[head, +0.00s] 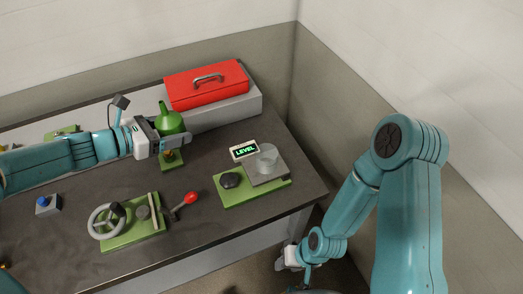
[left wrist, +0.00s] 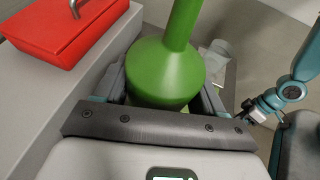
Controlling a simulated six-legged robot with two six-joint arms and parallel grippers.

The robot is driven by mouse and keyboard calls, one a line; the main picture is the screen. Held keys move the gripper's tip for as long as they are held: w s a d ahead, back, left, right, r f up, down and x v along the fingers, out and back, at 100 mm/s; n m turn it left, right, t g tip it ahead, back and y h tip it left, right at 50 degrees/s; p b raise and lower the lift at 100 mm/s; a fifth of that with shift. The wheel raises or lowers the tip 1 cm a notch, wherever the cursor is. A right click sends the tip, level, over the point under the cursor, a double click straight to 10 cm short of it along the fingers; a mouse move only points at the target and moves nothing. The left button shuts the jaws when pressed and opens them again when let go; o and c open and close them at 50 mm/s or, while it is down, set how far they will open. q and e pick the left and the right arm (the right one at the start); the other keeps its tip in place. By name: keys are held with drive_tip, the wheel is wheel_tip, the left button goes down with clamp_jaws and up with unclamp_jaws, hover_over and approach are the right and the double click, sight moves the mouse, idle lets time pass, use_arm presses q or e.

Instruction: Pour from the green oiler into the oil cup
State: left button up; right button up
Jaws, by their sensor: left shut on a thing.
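The green oiler (head: 169,123) has a round body and a narrow spout pointing up, leaning slightly left in the head view. My left gripper (head: 160,137) is shut around its body, which also fills the middle of the left wrist view (left wrist: 165,75). A small brass-coloured piece, seemingly the oil cup (head: 170,155), stands on a green plate (head: 173,166) just below the gripper and is partly hidden by it. I cannot tell the height of the oiler over the plate. My right gripper (head: 290,257) hangs beyond the table's front right edge; its jaws are too small to read.
A red toolbox (head: 206,86) sits on a grey block (head: 225,111) behind the oiler. A handwheel (head: 106,221) and a red-knobbed lever (head: 190,198) stand in front.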

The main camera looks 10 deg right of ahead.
use_arm(q)
drive_tip(key=s+d+f+m+g, duration=0.1)
drive_tip(key=s+d+f, duration=0.2)
drive_tip(key=d, duration=0.4)
drive_tip(key=s+d+f+m+g+h, duration=0.1)
drive_tip(key=s+d+f+m+g, duration=0.1)
drive_tip(key=s+d, duration=0.4)
drive_tip(key=s+d+f+m+g, duration=0.1)
drive_tip(key=s+d+f+g, duration=0.1)
drive_tip(key=s+d, duration=0.3)
drive_tip(key=shift+d+f+h, duration=0.4)
drive_tip(key=shift+d+f, duration=0.4)
drive_tip(key=shift+d, duration=0.6)
drive_tip(key=shift+r, duration=0.1)
drive_tip(key=shift+w+r+n+g+y, duration=0.15)
drive_tip(key=shift+r+n+g, duration=0.55)
drive_tip(key=shift+n+g, duration=0.15)
drive_tip(key=shift+w+r+n+g+y, duration=0.15)
drive_tip(key=shift+r+n+g+y, duration=0.05)
drive_tip(key=shift+r+n+g, duration=0.65)
drive_tip(key=shift+w+r+n+g+y, duration=0.15)
drive_tip(key=shift+r+n+g, duration=0.5)
drive_tip(key=shift+n, duration=0.25)
drive_tip(key=shift+f, duration=0.15)
drive_tip(key=shift+s+f+n+g, duration=0.25)
drive_tip(key=shift+f+n+g, duration=0.05)
drive_tip(key=shift+f, duration=0.5)
drive_tip(key=shift+s+f+n+g, duration=0.2)
drive_tip(key=shift+f+n+g, duration=0.1)
drive_tip(key=shift+f, duration=0.5)
